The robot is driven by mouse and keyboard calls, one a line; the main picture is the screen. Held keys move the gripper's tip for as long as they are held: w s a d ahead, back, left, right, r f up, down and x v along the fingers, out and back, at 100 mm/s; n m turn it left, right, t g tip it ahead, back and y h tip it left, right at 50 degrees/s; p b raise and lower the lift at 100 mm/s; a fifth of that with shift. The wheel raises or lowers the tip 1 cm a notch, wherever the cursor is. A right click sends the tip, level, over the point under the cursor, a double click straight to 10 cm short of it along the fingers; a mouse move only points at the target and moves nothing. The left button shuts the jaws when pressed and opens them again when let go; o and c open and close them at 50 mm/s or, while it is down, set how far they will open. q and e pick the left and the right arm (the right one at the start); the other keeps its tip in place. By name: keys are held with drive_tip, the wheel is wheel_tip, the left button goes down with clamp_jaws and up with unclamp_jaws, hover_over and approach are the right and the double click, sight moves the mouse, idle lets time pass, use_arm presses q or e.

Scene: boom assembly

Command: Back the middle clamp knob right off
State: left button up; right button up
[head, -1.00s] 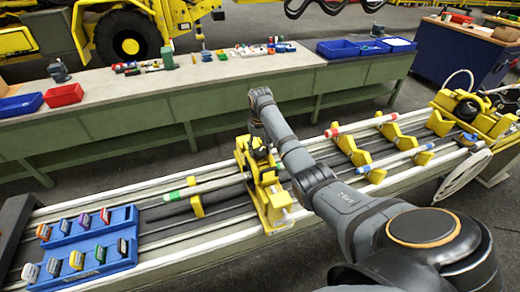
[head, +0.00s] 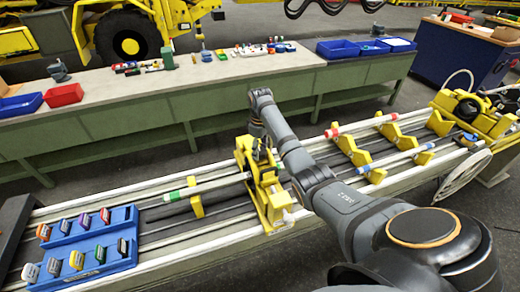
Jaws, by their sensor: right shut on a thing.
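The middle clamp (head: 270,200) is a yellow block standing across the long rail bed, with a boom tube running into it from the left. My right gripper (head: 262,155) points down at the top of this clamp. It is shut on the middle clamp knob, which is too small and too covered by the fingers to make out. My left gripper is out of view.
A blue rack (head: 88,245) with several coloured-top pieces sits on the left end of the bed. Yellow supports (head: 350,146) carry tubes with red and blue bands on the right. A bench (head: 200,85) with bins and small parts stands behind.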

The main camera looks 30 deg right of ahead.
drive_tip(key=shift+n, duration=0.4)
drive_tip(key=o, duration=1.2)
drive_tip(key=shift+r, duration=0.35)
wheel_tip(320, 180, up, 7)
drive_tip(key=shift+f, duration=0.1)
